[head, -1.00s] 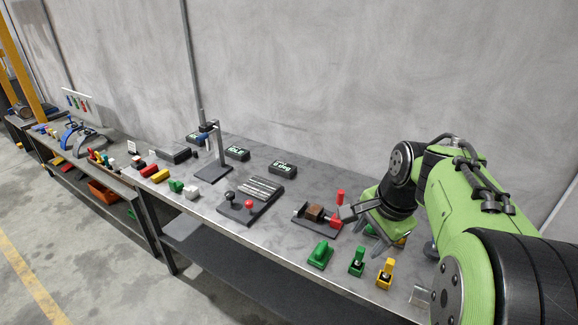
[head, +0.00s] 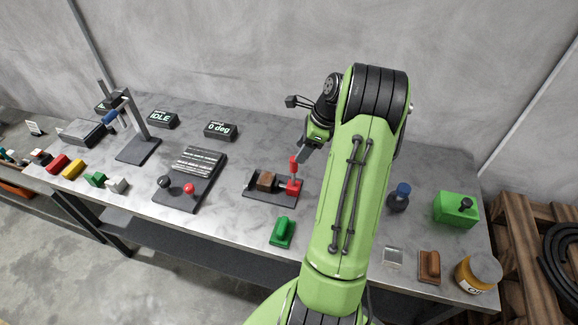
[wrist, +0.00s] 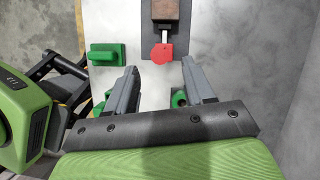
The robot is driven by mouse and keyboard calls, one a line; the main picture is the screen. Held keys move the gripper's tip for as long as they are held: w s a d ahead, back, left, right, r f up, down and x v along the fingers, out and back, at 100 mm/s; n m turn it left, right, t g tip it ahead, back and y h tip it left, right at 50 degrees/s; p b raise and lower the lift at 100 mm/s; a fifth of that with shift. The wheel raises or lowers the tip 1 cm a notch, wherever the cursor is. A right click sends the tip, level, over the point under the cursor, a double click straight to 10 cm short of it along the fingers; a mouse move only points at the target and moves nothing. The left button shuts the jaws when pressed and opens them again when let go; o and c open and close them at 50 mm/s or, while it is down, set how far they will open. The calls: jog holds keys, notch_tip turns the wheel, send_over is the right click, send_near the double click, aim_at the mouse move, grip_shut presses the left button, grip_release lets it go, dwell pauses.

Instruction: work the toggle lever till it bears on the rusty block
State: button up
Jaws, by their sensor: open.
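The toggle lever (head: 294,167) is red and stands upright at the right end of a dark base plate (head: 258,197). The rusty block (head: 267,181) is brown and sits on that plate, left of the lever. In the wrist view, the lever's red end (wrist: 161,52) shows just beyond my fingertips, with a pale rod running from it towards the rusty block (wrist: 165,10). My gripper (wrist: 159,66) is open and empty, its fingers on either side of the lever's line. In the head view my gripper (head: 304,147) is beside the lever's top; contact cannot be told.
A green handled block (head: 282,232) lies in front of the plate. A panel with black and red knobs (head: 190,178) is to the left. A blue-topped knob (head: 399,196), a green box (head: 457,209) and a jar (head: 478,272) stand to the right.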

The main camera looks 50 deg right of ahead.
aim_at(291, 165)
jog(key=b+x, duration=0.1)
jog(key=x, duration=0.6)
jog(key=shift+a+f, duration=0.1)
jog(key=shift+f, duration=0.15)
jog(key=shift+w+f, duration=0.3)
jog(key=shift+f, duration=0.15)
grip_shut()
